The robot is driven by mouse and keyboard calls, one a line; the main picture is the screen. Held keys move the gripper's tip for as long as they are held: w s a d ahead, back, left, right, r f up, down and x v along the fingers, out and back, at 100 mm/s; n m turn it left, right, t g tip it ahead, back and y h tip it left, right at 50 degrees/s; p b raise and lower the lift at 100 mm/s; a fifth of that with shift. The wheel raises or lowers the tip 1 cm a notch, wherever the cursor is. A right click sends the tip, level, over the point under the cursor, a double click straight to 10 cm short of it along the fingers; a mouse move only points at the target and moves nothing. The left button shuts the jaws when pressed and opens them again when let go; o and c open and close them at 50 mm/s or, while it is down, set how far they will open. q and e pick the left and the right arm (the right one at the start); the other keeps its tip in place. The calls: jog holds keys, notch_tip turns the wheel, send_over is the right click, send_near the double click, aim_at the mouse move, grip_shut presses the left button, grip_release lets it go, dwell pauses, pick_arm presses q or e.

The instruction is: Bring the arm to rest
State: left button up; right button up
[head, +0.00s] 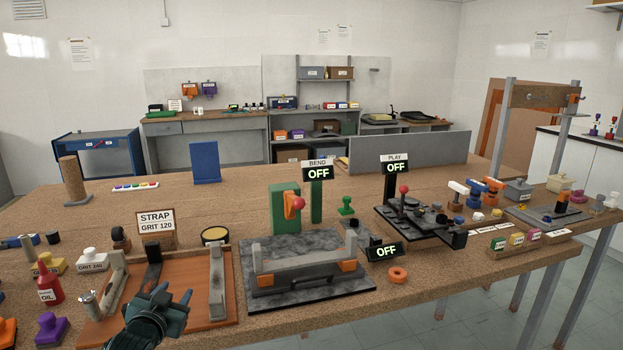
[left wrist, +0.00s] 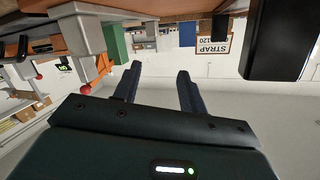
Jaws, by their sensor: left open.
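My left gripper (head: 170,294) is low at the front left of the bench, in front of and over the orange-brown board (head: 196,318) with grey end blocks. Its jaws are open and nothing is between them. In the left wrist view the two dark fingers (left wrist: 159,70) stand apart with empty space between them, and the scene appears upside down. My right gripper is in neither view.
A grey block (head: 217,285) and a dark upright (head: 153,265) stand close to my left gripper. A red oil bottle (head: 49,289) and a purple-based knob (head: 52,330) are to its left. A grey stone-like fixture (head: 300,245) with OFF signs is to the right.

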pick_arm(q)
jog(key=shift+g+h, duration=0.5)
jog(key=shift+g, duration=0.1)
jog(key=s+d+f, duration=0.1)
jog(key=s+f, duration=0.1)
jog(key=s+d+f, duration=0.2)
jog(key=f, duration=0.1)
jog(key=s+d+f, duration=0.1)
jog(key=s+f, duration=0.1)
jog(key=s, duration=0.1)
jog(key=shift+d+f, duration=0.25)
jog(key=shift+d, duration=0.1)
jog(key=s+d+f+g+h, duration=0.1)
jog(key=s+d+f, duration=0.2)
jog(key=s, duration=0.6)
jog(key=s+d+f+g, duration=0.1)
jog(key=s+d+f, duration=0.2)
jog(key=s, duration=0.6)
jog(key=s+d+f+g+h, duration=0.1)
jog(key=s+d+f+g, duration=0.1)
jog(key=s+d, duration=0.3)
jog(key=s+f, duration=0.1)
jog(key=s, duration=0.2)
jog(key=shift+s+d+h, duration=0.2)
jog(key=shift+s+h, duration=0.1)
jog(key=shift+s, duration=0.1)
